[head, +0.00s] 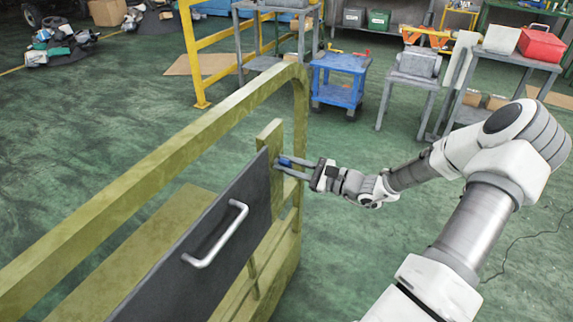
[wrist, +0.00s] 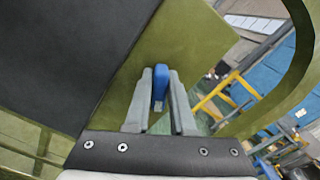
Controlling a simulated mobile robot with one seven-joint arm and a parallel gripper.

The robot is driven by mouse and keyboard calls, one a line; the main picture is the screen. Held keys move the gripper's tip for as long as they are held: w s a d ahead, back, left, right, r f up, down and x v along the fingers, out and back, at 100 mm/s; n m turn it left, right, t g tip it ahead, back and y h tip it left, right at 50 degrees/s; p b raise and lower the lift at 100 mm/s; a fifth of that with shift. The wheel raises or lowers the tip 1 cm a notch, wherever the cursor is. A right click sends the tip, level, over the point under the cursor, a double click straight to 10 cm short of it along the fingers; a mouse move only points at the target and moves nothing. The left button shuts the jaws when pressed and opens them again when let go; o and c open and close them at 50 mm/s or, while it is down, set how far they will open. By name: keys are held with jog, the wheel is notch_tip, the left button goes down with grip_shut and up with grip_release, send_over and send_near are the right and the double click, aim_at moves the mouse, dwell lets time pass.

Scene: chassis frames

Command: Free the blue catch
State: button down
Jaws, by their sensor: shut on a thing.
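The blue catch (wrist: 159,84) sits against the yellow-green upright plate of the chassis frame, beside the edge of a dark panel. It also shows as a small blue spot in the head view (head: 285,161). My gripper (head: 291,168) reaches it from the right, with its fingers on either side. In the wrist view my gripper (wrist: 161,88) is shut on the catch, which lies between the two grey fingers. The dark panel (head: 180,235) has a silver handle (head: 218,234) and stands left of the catch. The fingers hide part of the catch.
The yellow-green frame (head: 130,165) runs along the left, with a curved rail over the catch. Behind stand a blue cart (head: 338,80), grey tables, a red box (head: 541,43) and a yellow railing (head: 192,55). Open green floor lies right of the frame.

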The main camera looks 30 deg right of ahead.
jog(key=n, duration=0.2)
jog(key=n+b, duration=0.1)
jog(key=shift+f+n+b, duration=0.2)
jog(key=shift+n+b, duration=0.1)
jog(key=shift+n, duration=0.1)
jog(key=n+b, duration=0.2)
jog(key=n, duration=0.1)
jog(key=shift+s+f+n, duration=0.1)
jog(key=shift+f+n, duration=0.05)
jog(key=shift+n, duration=0.15)
jog(key=n+b, duration=0.3)
jog(key=shift+a, duration=0.1)
jog(key=shift+n+b, duration=0.5)
jog(key=shift+n, duration=0.3)
jog(key=c, duration=0.8)
grip_release()
jog(key=p+v, duration=0.2)
jog(key=v, duration=1.5)
jog(key=shift+s, duration=0.2)
